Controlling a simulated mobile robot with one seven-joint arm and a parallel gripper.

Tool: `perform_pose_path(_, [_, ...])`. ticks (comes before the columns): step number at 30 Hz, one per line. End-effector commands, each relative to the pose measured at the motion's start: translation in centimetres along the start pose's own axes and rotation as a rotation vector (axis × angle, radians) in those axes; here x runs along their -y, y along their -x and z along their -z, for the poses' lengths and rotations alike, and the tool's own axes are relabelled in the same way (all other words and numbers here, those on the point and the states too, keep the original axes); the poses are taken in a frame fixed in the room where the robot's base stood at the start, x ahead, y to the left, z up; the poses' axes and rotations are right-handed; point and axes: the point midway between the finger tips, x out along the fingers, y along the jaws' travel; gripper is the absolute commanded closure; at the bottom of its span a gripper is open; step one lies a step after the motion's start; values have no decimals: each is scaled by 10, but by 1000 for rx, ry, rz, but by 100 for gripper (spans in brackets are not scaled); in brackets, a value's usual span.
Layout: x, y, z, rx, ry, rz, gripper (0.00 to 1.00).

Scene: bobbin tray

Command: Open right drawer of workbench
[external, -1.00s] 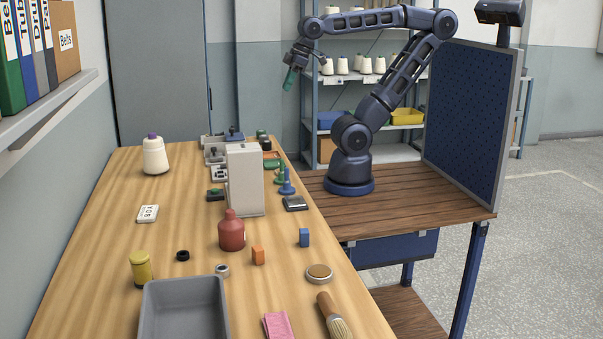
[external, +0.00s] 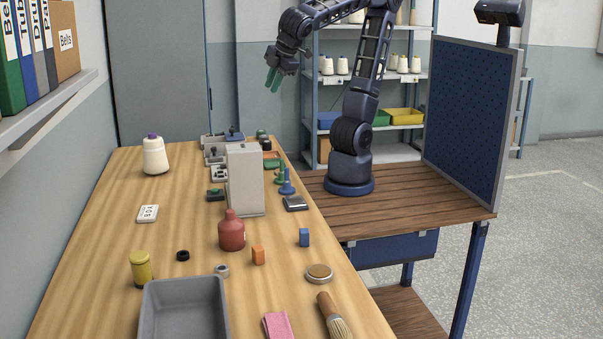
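The workbench (external: 105,235) has a long light wood top that runs from the front to the back of the external view. Its drawer fronts do not show; the side of the bench facing my arm is hidden from this camera. My gripper (external: 273,79) has green fingers that point downward. It is raised in the air above the far right part of the bench, apart from everything on it. The two fingers show close together, and I cannot tell whether they are open or shut. Nothing shows held in it.
Beside the bench stands a brown wooden table (external: 430,195) with my arm on it and a blue box (external: 395,248) under its top. The bench bears a grey bin (external: 183,286), a red bottle (external: 231,233), a pale upright box (external: 245,180) and a brush (external: 333,314).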

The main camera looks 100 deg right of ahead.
Motion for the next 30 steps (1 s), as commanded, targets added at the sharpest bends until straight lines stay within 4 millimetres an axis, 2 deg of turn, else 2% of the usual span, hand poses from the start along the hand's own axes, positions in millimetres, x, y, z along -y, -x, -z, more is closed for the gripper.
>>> perform_pose_path(6, [42, 19, 41, -17, 153, -121, 82])
perform_pose_path(14, [104, 49, 81, -79, 310, -276, 82])
perform_pose_path(22, [189, 88, 110, -193, 452, -436, 82])
perform_pose_path(30, [290, 132, 115, -356, 571, -584, 82])
